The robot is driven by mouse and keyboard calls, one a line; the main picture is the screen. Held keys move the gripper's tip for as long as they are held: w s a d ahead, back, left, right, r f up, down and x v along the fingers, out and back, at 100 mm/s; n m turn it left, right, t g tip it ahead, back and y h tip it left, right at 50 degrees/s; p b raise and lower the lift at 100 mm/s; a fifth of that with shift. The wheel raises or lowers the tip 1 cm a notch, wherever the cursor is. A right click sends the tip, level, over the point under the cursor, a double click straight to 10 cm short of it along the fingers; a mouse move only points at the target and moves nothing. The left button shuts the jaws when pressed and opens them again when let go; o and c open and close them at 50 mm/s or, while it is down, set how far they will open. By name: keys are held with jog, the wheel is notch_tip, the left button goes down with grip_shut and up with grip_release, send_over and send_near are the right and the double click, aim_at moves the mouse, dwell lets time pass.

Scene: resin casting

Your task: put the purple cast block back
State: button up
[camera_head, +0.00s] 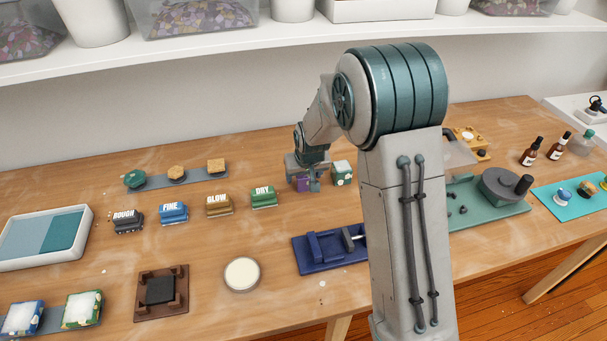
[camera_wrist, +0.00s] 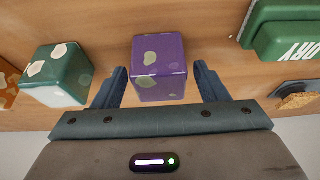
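The purple cast block (camera_wrist: 158,68) has pale spots and stands upright on the wooden table in the wrist view. Only a small part of it (camera_head: 302,184) shows under my gripper in the head view. My gripper (camera_wrist: 160,72) is open, with one finger on each side of the block and a narrow gap on both sides. In the head view my gripper (camera_head: 307,182) is low over the table. A green cast block with pale spots (camera_wrist: 57,75) stands just left of it in the wrist view, and right of it in the head view (camera_head: 342,174).
The green DRY block (camera_head: 263,197) ends a row of labelled blocks left of my gripper. A blue fixture (camera_head: 325,264) stands in front. An orange block (camera_wrist: 6,88) shows at the wrist view's left edge. A shelf (camera_head: 250,38) runs above. My arm hides part of the table.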

jog(key=shift+r, duration=0.4)
jog(key=v, duration=1.1)
jog(key=shift+s+r, duration=0.2)
jog(key=shift+d, duration=0.15)
jog(key=s+d+r+m, duration=0.1)
jog(key=s+d+r, duration=0.1)
jog(key=s, duration=0.6)
jog(key=s+d+r+g+p, duration=0.1)
jog(key=s+d+r, duration=0.1)
jog(key=s+d, duration=0.3)
jog(key=s+d+r+m, duration=0.1)
jog(key=s+d+r, duration=0.1)
jog(key=s, duration=1)
jog(key=shift+d+m+h+p, duration=0.3)
jog(key=shift+d+h+p, duration=0.1)
jog(key=shift+d, duration=0.5)
